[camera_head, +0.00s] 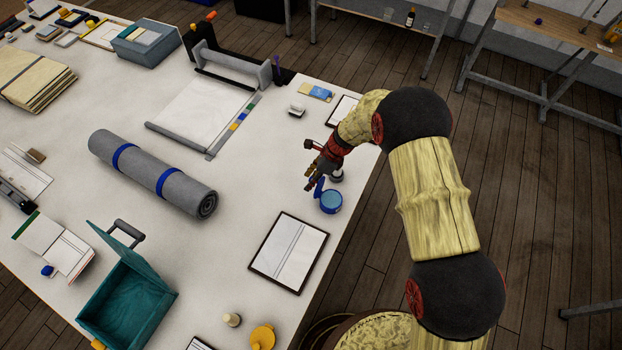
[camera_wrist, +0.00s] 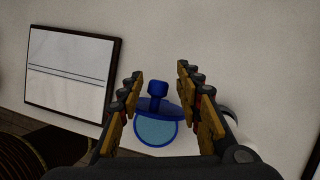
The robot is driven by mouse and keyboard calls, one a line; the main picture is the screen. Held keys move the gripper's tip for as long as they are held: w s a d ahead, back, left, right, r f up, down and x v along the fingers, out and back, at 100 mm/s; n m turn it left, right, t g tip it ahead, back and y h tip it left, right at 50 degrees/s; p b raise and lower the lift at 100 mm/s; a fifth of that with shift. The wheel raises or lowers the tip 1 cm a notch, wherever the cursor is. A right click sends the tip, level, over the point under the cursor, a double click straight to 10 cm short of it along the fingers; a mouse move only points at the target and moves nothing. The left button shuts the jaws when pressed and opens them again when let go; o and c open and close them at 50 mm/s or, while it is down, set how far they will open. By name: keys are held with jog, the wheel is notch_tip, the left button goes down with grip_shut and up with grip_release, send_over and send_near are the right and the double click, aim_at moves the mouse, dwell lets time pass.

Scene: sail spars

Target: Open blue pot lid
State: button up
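The blue pot (camera_head: 331,202) stands on the white table near its right edge. Its round light-blue inside shows in the wrist view (camera_wrist: 155,132). The dark blue lid (camera_head: 319,187) is tipped up at the pot's rim, off the opening; in the wrist view its knob (camera_wrist: 157,88) sticks up from the lid's plate. My gripper (camera_head: 312,180) is over the pot beside the lid. In the wrist view my gripper (camera_wrist: 163,95) is open, with its fingers on either side of the lid and gaps to the knob. The fingers hide part of the surroundings.
A small dark-and-white object (camera_head: 337,176) stands close behind the pot. A framed sheet (camera_head: 290,252) lies in front of the pot. A rolled grey mat (camera_head: 150,172) lies to the left, and an open teal box (camera_head: 128,300) is at front left. Bare table lies left of the pot.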

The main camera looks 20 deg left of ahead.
jog(key=v, duration=1.2)
dwell(0.5)
